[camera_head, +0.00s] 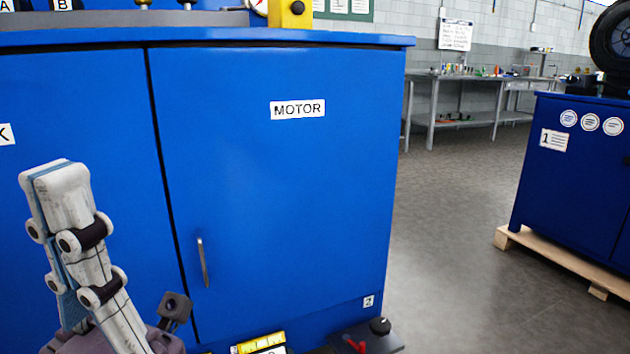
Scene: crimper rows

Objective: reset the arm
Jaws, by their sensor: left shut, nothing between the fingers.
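My left gripper (62,190) shows at the lower left of the head view, with its light grey fingers pointing up. The fingers are closed together with nothing between them. It is in front of a blue cabinet (260,200) and apart from the door handle (203,262). The cabinet's right door carries a MOTOR label (298,109). My right gripper does not show in the view.
A yellow block (290,14) and a gauge stand on the cabinet top. A second blue cabinet (575,180) stands on a wooden pallet (560,258) at right. Grey floor (460,240) between the cabinets is clear.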

